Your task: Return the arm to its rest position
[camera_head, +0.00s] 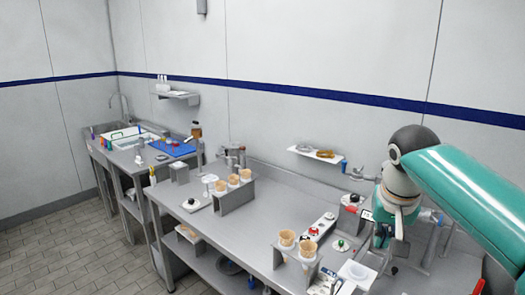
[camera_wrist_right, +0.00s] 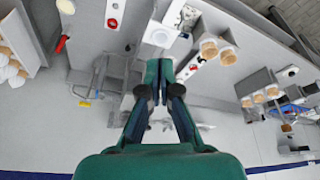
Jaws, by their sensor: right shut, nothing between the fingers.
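My right arm (camera_head: 465,195), teal with a dark rounded wrist joint, reaches in from the right edge of the head view. Its gripper (camera_head: 384,236) points down over the right part of the steel counter (camera_head: 262,215), partly hidden by the wrist. In the right wrist view the gripper (camera_wrist_right: 159,72) shows teal and dark fingers, shut with nothing between them. The counter lies beyond the fingertips there. I cannot tell the exact height above the counter. My left gripper is not in view.
A cone holder (camera_head: 297,262) with cones stands at the counter's front, left of my gripper. Another cone holder (camera_head: 235,196) stands farther left. A white square item (camera_head: 356,274) lies near my gripper. A small wall shelf (camera_head: 317,154) is behind. The counter's middle is mostly clear.

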